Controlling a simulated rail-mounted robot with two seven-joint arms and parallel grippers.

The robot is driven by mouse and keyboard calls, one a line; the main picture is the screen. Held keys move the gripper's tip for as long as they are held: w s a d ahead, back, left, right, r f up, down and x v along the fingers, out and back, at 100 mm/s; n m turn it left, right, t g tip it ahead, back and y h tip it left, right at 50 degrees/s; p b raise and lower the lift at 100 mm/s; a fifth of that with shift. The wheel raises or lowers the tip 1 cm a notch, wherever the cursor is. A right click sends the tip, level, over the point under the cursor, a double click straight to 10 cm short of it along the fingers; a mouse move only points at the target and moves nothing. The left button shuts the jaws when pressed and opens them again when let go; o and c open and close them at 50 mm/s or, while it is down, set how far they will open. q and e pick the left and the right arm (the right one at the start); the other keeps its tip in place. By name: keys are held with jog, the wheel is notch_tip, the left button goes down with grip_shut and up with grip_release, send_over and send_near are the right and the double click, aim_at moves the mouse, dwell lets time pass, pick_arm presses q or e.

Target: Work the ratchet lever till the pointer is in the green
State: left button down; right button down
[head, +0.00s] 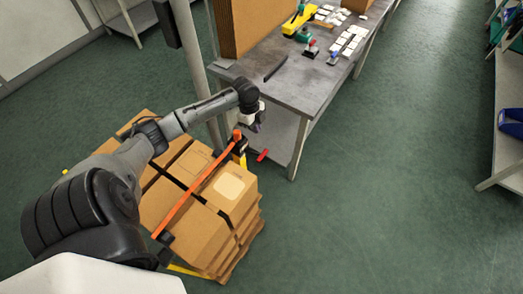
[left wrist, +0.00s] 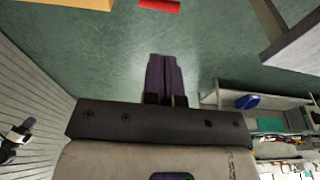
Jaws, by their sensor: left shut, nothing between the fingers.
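An orange strap (head: 190,197) runs over strapped cartons (head: 228,187) on a pallet. At its far end is a yellow and black ratchet (head: 238,147). A red lever grip (head: 262,155) sticks out to the right of it. The grip also shows at the top edge of the left wrist view (left wrist: 160,5). My left gripper (head: 257,127) is shut and empty, above the ratchet and grip and apart from the grip. Its dark purple fingers (left wrist: 166,80) are together in the left wrist view. I cannot make out a pointer or green zone.
A grey workbench (head: 290,85) stands just beyond the pallet, with a big carton (head: 250,25), tools and small white parts on it. A grey post (head: 200,70) rises behind my left arm. Shelving (head: 508,150) stands at the far right. The green floor between is clear.

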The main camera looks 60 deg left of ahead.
pick_arm(q)
jog(key=b, duration=0.2)
send_near(262, 154)
jog(key=f, duration=0.2)
jog(key=d+f, duration=0.1)
jog(key=f, duration=0.4)
jog(key=shift+w+d, duration=0.2)
jog(key=shift+w, duration=0.15)
jog(key=shift+f, duration=0.15)
